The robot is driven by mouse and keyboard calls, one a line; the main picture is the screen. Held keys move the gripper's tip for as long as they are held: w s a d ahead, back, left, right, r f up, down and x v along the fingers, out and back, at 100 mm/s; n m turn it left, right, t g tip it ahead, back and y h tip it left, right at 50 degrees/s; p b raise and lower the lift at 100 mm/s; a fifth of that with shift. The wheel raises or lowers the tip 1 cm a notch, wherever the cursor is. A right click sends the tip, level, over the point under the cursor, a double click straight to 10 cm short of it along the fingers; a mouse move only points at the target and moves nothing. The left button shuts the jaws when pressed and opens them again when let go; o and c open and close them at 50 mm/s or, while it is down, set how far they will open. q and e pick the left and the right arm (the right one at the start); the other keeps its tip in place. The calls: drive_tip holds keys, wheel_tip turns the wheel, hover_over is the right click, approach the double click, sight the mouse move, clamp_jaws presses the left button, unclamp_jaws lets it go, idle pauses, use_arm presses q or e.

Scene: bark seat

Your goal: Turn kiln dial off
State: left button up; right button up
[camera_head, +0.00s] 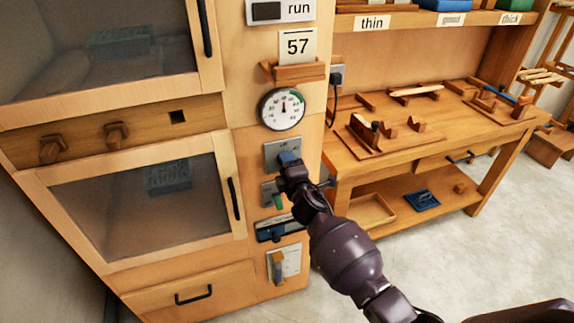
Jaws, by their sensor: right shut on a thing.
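My left gripper is not in view.
Below the dial are a green-marked switch (278,201), a blue-topped holder (280,230) and a latch plate (284,262). Glass-doored chambers (145,195) stand at left. A workbench (440,130) with wooden pieces is at right.

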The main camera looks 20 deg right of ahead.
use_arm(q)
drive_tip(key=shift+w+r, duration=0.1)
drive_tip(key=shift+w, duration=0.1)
use_arm(e)
drive_tip(key=o, duration=0.9)
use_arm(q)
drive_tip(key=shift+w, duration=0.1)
use_arm(e)
drive_tip(key=shift+s, duration=0.1)
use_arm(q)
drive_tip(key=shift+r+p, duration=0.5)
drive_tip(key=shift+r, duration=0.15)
use_arm(e)
drive_tip(key=s, duration=1)
drive_tip(key=shift+s+d, duration=0.15)
drive_tip(key=shift+s, duration=0.15)
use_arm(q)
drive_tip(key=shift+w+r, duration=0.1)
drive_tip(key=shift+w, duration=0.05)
